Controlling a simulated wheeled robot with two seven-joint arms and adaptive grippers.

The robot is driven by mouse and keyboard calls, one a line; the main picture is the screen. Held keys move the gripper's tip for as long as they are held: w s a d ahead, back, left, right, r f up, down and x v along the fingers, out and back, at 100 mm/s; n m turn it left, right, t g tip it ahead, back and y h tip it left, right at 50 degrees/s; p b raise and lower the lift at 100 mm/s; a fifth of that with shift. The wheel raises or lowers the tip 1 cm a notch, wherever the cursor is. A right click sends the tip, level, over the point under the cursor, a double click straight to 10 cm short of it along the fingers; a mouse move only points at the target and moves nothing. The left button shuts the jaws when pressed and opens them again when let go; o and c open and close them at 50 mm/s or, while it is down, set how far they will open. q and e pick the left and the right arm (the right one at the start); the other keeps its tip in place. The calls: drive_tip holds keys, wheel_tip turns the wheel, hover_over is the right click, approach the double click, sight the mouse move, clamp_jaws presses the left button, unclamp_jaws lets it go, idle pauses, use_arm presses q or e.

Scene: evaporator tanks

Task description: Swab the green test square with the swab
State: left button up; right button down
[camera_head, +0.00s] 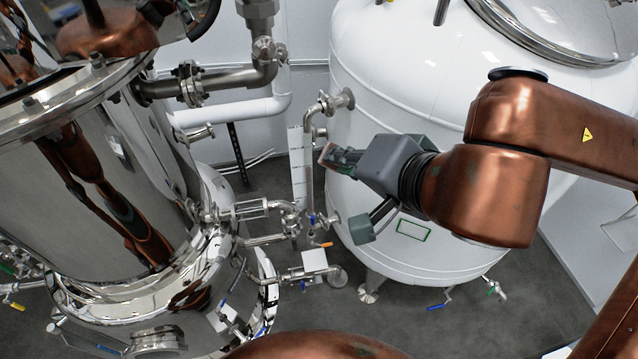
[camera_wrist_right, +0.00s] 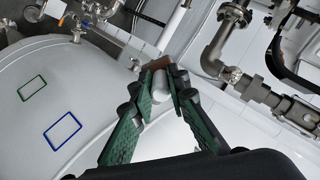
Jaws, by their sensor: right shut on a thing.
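The green test square (camera_head: 413,230) is a thin green outline on the lower front of the white tank. It also shows at the left of the right wrist view (camera_wrist_right: 32,88). My right gripper (camera_head: 332,156) is in front of the tank, up and left of the square and apart from it. In the wrist view my right gripper (camera_wrist_right: 160,80) is shut on the swab (camera_wrist_right: 161,86), a short pale cylinder with a brownish end beyond the fingertips. In the head view the swab is hard to make out. My left gripper is not in view.
A blue outlined square (camera_wrist_right: 62,131) lies beside the green one on the tank. The white tank (camera_head: 385,80) curves behind my right arm. Valves and pipes (camera_head: 312,215) stand left of it. A polished steel vessel (camera_head: 110,150) fills the left side.

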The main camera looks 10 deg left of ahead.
drive_tip(key=s+d+r+n+t+h, duration=0.1)
drive_tip(key=s+d+r+t+h, duration=0.1)
drive_tip(key=d+r, duration=0.3)
drive_tip(key=s+d+r+n+t+h+p, duration=0.1)
drive_tip(key=s+d+r+n+t+h, duration=0.1)
drive_tip(key=r, duration=0.9)
drive_tip(key=s+d+t, duration=0.1)
drive_tip(key=s+d, duration=0.1)
drive_tip(key=shift+d+r+n+t, duration=0.25)
drive_tip(key=shift+d+n+t, duration=0.05)
drive_tip(key=shift+d+t, duration=0.1)
